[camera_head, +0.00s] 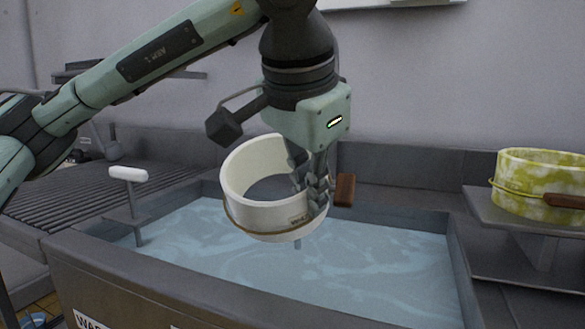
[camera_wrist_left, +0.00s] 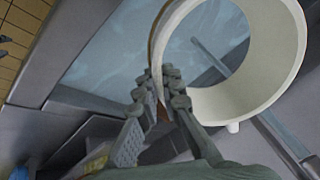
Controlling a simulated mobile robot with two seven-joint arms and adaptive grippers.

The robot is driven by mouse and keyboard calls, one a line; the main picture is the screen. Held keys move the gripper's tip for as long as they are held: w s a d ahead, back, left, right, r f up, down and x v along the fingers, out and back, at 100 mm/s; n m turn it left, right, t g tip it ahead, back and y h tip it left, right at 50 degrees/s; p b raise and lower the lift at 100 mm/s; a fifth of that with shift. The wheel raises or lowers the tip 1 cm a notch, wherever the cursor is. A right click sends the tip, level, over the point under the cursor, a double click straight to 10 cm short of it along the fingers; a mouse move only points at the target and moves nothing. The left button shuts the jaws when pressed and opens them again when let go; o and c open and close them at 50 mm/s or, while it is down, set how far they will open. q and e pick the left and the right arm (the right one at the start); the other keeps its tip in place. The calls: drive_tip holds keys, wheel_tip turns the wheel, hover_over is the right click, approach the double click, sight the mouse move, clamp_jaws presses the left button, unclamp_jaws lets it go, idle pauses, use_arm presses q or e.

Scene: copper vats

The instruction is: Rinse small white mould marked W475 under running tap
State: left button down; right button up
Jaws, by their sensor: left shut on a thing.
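The small white mould (camera_head: 262,213) is a white open ring with a thin tan band low around it and faint, partly hidden lettering near the gripper. My left gripper (camera_head: 312,200) points down and is shut on the right side of its wall. The mould is tilted and held above the water of the sink (camera_head: 140,289). In the left wrist view the mould (camera_wrist_left: 287,75) fills the upper right, with the fingers (camera_wrist_left: 163,95) at its left edge. A tap with a white handle (camera_head: 128,174) stands at the sink's left. I cannot see a running stream. My right gripper is not in view.
A yellow-green mottled ring mould (camera_head: 535,183) with a brown handle sits on a grey stand at the right. A brown wooden block or handle (camera_head: 345,190) shows just behind my left gripper. A ribbed draining surface (camera_head: 135,185) lies left of the sink.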

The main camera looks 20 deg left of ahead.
use_arm(q)
drive_tip(key=shift+r, duration=0.1)
drive_tip(key=s+r+p, duration=0.3)
drive_tip(key=s+r, duration=0.1)
drive_tip(key=s, duration=0.1)
drive_tip(key=shift+d, duration=0.3)
idle(0.6)
